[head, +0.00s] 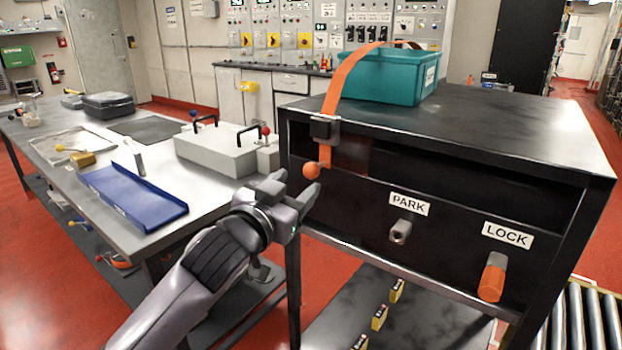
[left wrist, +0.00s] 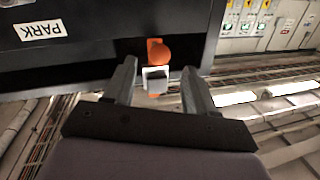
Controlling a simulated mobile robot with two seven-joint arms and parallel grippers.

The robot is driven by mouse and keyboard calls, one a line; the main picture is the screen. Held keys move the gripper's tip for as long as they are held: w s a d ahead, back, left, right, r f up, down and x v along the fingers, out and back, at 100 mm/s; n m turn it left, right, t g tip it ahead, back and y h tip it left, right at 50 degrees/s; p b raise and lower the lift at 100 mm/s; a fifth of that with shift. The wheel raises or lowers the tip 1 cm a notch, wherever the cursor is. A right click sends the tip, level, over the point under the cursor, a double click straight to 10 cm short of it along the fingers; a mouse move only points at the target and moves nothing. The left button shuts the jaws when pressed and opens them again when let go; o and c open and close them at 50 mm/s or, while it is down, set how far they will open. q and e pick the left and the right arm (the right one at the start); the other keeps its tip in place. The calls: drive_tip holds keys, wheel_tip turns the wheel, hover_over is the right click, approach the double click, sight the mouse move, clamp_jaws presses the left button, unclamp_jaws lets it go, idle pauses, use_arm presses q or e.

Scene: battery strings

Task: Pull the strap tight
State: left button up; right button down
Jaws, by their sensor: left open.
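An orange strap (head: 348,76) arches over the teal box (head: 388,74) on the black cabinet and runs down through a dark buckle (head: 322,129) on the cabinet's front edge. An orange ball (head: 311,170) sits at the strap's lower end; the left wrist view shows an orange knob (left wrist: 157,51) with a pale block (left wrist: 156,78) beside it. My left gripper (head: 290,190) is open, just below and left of the ball in the head view. In the left wrist view its fingers (left wrist: 156,88) lie either side of the pale block, with no contact visible. My right gripper is not in view.
The black cabinet (head: 543,125) carries a PARK peg (head: 400,232) and a LOCK peg with an orange sleeve (head: 492,281). At left, a workbench holds a blue tray (head: 130,196) and a grey case with handles (head: 215,150). Rollers (head: 585,320) stand at lower right.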

sight(307, 175)
use_arm(q)
drive_tip(key=shift+x, duration=3.45)
